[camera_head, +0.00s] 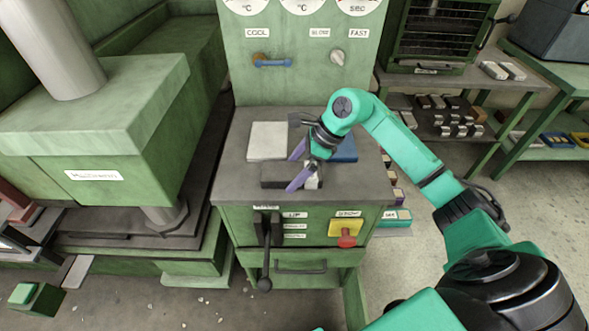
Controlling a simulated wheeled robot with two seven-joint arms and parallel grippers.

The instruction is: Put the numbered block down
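My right gripper (290,173) reaches in from the right over the top of the green cabinet. Its two purple fingers are spread apart and point toward the lower left. A small pale block (312,181) shows close beside the nearer finger, partly covered by the gripper. No number can be read on it, and I cannot tell whether it touches the finger. A dark, low tray or recess (268,180) lies under the fingers. My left gripper is not in view.
A white square plate (267,141) lies behind the tray, and a blue plate (345,148) is partly hidden behind my arm. A lever (265,250) and a red button (346,241) are on the cabinet front. A large green press (100,130) stands left. Shelves with several blocks stand right.

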